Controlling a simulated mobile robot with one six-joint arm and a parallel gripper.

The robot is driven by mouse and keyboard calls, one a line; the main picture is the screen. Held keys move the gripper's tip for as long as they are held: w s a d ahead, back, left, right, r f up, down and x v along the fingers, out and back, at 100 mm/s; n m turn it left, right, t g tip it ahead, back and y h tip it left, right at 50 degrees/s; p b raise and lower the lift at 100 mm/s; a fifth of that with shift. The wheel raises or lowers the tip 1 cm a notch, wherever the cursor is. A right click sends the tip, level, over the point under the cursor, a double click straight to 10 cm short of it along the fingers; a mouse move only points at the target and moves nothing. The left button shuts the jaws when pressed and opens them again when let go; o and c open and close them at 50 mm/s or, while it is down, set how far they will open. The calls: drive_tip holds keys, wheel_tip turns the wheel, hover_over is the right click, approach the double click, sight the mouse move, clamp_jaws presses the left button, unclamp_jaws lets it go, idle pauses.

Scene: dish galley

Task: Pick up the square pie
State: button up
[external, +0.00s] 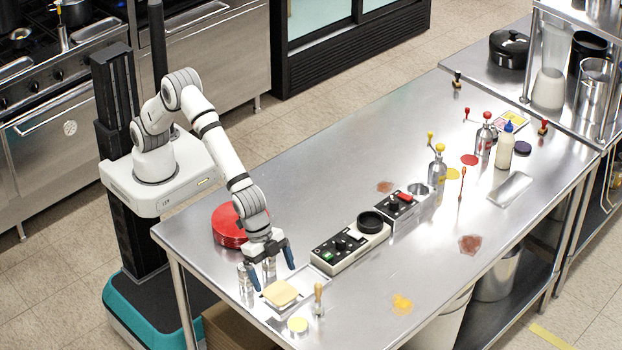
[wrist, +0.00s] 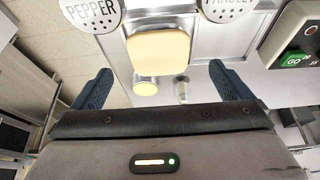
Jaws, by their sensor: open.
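The square pie (external: 280,293) is a pale yellow rounded square on a metal tray near the front left corner of the steel table. In the wrist view the pie (wrist: 158,52) lies ahead of my gripper, roughly centred between the fingers and beyond their tips. My gripper (external: 272,270) is open and empty, just above and behind the pie, pointing down. Both blue fingers show in the wrist view (wrist: 160,76), spread wider than the pie. The pie's full top is visible there.
Shakers marked PEPPER (wrist: 90,14) and PARSLEY (wrist: 228,10) flank the pie. A round yellow piece (external: 297,324) and a wooden-handled tool (external: 318,299) stand close by. A control box (external: 350,248) is to the right, a red round container (external: 229,226) behind. The table's middle is mostly clear.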

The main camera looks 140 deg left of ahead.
sight(280, 292)
drive_tip(key=p+x, duration=0.1)
drive_tip(key=x, duration=0.4)
drive_tip(key=shift+w, duration=0.2)
drive_tip(key=c, duration=1.2)
drive_tip(key=shift+o, duration=0.2)
